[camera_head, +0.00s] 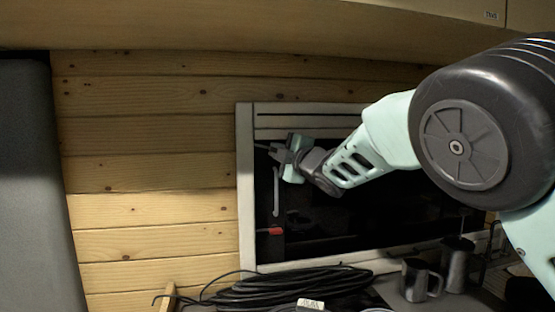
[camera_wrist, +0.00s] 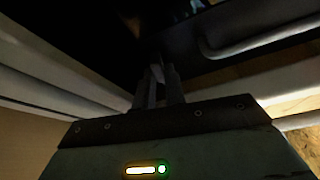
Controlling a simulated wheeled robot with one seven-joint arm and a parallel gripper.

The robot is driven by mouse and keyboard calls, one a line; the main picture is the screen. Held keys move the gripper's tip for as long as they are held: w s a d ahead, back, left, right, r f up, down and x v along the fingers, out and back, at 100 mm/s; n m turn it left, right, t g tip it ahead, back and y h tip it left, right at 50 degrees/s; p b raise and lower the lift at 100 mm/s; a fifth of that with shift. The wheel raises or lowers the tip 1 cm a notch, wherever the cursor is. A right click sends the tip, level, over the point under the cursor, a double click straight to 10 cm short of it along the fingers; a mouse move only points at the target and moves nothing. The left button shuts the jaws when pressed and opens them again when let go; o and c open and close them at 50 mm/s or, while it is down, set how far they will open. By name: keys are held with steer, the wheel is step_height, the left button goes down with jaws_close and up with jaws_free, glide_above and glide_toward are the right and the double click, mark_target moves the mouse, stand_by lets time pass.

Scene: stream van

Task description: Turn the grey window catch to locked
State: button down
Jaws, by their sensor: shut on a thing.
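The grey window catch (camera_wrist: 157,73) shows only as a small, dim sliver between my fingertips in the wrist view. The fingers hide most of it, and its turn angle cannot be read. My gripper (camera_head: 264,149) is at the upper left of the dark window, by the pale frame (camera_head: 245,190). In the wrist view my gripper (camera_wrist: 160,80) has its two fingers close together, shut on the catch. In the head view the catch cannot be told apart from the fingers.
A grey bar handle (camera_head: 276,192) runs vertically just below my gripper; it also shows in the wrist view (camera_wrist: 260,42). A red piece (camera_head: 275,231) sits lower on the window. A black cable coil (camera_head: 290,290) and metal mugs (camera_head: 417,281) are below. Plank wall lies left.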

steer(key=shift+n+g+b, duration=0.3)
steer(key=shift+n+g, duration=0.2)
steer(key=shift+n, duration=1)
steer(key=c, duration=1.5)
jaws_free()
steer(key=shift+o, duration=0.2)
steer(key=shift+r, duration=0.1)
